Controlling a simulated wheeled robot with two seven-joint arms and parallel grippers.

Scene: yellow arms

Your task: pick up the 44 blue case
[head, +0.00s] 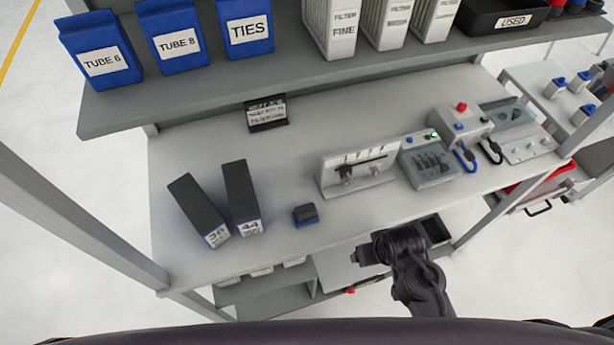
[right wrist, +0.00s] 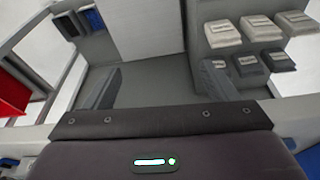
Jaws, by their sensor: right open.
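The 44 blue case (head: 241,196) is a tall dark box with a blue lower end and a white label reading 44. It stands on the grey workbench (head: 300,255), just right of a similar case marked 38 (head: 198,208). My right arm (head: 418,275) is in front of the bench's front edge in the head view, right of the case and apart from it. My right gripper (right wrist: 160,78) is open in the right wrist view, with nothing between its fingers. The 44 case does not show in the right wrist view. My left gripper is not in view.
A small dark and blue block (head: 305,215) lies right of the 44 case. A white tool stand (head: 358,172) and a grey tray (head: 430,163) stand further right. A shelf with blue TUBE and TIES bins (head: 247,28) overhangs the back. Pale bags (right wrist: 258,29) show in the wrist view.

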